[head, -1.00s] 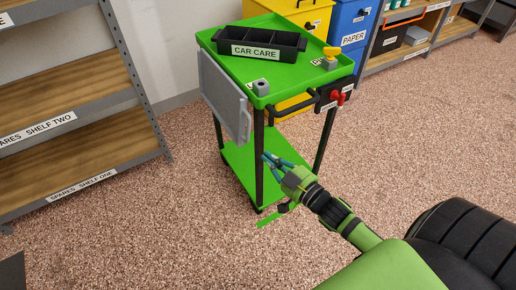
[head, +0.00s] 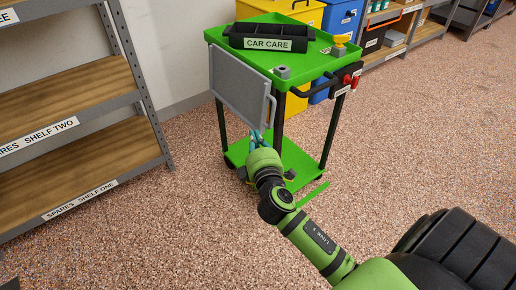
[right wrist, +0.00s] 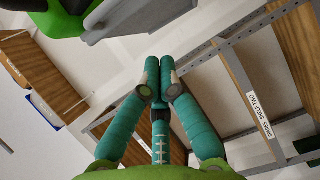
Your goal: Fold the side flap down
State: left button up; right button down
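The side flap (head: 238,88) is a grey panel at the left side of the green cart (head: 290,72). It hangs roughly upright just below the top tray's edge, with a bar handle (head: 272,108) along its right edge. Part of the grey flap also shows at the top of the right wrist view (right wrist: 130,16). My right gripper (head: 257,137) is just below the flap's lower right corner, its teal fingers partly hidden by my wrist. In the right wrist view its fingertips (right wrist: 160,66) are together with nothing between them. My left gripper is not in view.
A black CAR CARE caddy (head: 265,38) sits on the cart's top tray. A spares shelf (head: 75,130) stands at the left, with open floor between it and the cart. Yellow and blue bins (head: 342,18) stand behind the cart.

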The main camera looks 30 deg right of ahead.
aim_at(266, 116)
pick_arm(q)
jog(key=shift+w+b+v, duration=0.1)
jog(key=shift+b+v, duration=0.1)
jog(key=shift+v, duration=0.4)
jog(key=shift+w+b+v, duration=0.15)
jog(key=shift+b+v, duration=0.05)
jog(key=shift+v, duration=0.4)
pick_arm(e)
jog(key=shift+w+d+f, duration=0.15)
jog(key=shift+w+d, duration=0.4)
jog(key=shift+d, duration=0.35)
jog(key=shift+w+d+f, duration=0.1)
jog(key=shift+w+d, duration=0.4)
jog(key=shift+d, duration=0.35)
jog(key=shift+w+d+f, duration=0.15)
jog(key=shift+w+d, duration=0.4)
jog(key=shift+d, duration=0.35)
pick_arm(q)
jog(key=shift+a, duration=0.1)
